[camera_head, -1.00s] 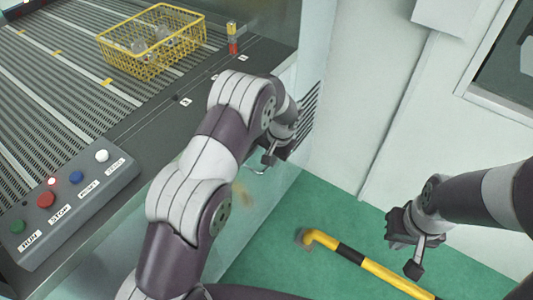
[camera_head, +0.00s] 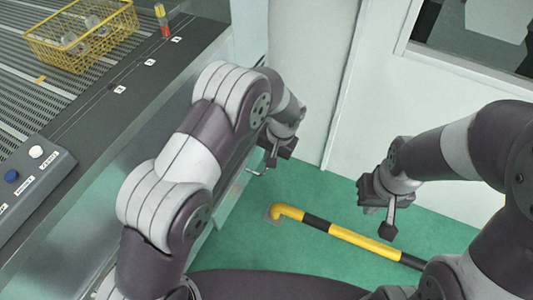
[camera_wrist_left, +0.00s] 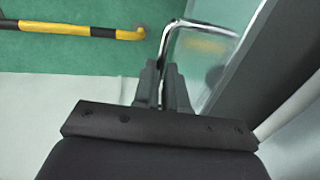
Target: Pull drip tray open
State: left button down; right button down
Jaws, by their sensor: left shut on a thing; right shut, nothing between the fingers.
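My left gripper (camera_head: 272,157) is at the lower side of the machine, shut on a thin bent metal handle (camera_head: 257,171). In the left wrist view, the fingers (camera_wrist_left: 163,72) close around one leg of the shiny handle (camera_wrist_left: 200,27), which bends toward a pale panel at the right. The drip tray itself is mostly hidden by my left arm in the head view, and I cannot tell how far it is out. My right gripper (camera_head: 388,212) is shut and empty, hanging over the green floor.
A yellow-and-black floor rail (camera_head: 335,233) lies below both grippers. A white wall (camera_head: 360,85) stands behind. Green floor is open around the rail.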

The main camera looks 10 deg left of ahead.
pick_arm(q)
jog(key=shift+a, duration=0.1)
jog(key=c, duration=1.2)
grip_release()
jog(key=r, duration=0.4)
jog(key=d+r, duration=0.1)
jog(key=r, duration=0.3)
jog(key=d+r, duration=0.1)
jog(key=r, duration=0.3)
jog(key=shift+s+d+r+p, duration=0.15)
jog(key=shift+s+r+p, duration=0.15)
jog(key=shift+s, duration=0.1)
